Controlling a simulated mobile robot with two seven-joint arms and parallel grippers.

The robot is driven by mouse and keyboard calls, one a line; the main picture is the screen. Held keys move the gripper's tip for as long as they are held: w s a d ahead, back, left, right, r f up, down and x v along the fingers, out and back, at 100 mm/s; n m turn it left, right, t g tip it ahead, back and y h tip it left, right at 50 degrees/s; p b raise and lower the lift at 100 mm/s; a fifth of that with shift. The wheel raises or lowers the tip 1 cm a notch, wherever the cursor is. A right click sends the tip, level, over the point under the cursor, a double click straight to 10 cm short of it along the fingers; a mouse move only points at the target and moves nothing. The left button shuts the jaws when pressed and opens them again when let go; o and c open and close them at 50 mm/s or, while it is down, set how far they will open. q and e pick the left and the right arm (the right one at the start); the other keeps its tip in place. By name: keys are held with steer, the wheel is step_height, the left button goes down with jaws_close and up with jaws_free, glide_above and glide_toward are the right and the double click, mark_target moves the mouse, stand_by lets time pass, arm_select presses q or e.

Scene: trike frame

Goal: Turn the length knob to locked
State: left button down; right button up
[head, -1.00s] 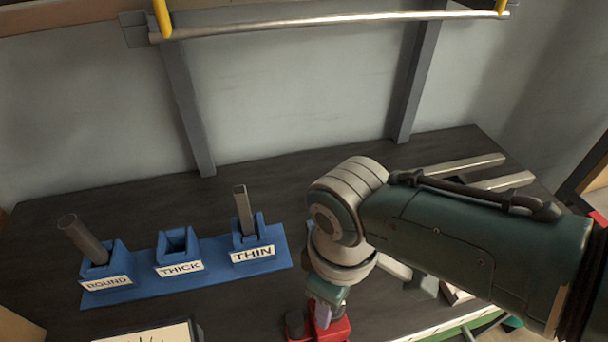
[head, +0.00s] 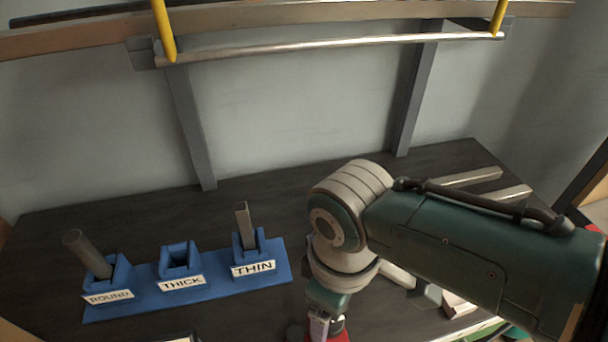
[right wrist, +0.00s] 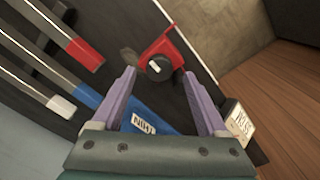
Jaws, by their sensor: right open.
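A red fixture (right wrist: 170,45) carries a dark round knob (right wrist: 158,72) with a small white mark on its face; both are at the upper middle of the right wrist view. My right gripper (right wrist: 158,76) is open, with its purple fingers spread to the left and right of the knob and no clear contact. In the head view my right gripper (head: 320,326) points down at the bottom edge, over the red fixture (head: 341,337), which is mostly cut off. The knob's lettering and lock position cannot be read. My left gripper is not in view.
A blue rack (head: 215,285) marked ROUND, THICK and THIN stands at the left of the dark table (head: 120,215). Tubes stand in ROUND and THIN; THICK is empty. Metal bars (head: 465,177) lie at the back right. A small sign (right wrist: 240,122) is near the right finger.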

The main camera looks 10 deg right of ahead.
arm_select(q)
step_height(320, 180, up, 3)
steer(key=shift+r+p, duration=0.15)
steer(key=shift+p, duration=0.95)
arm_select(e)
step_height(320, 180, up, 8)
steer(key=shift+f, duration=0.2)
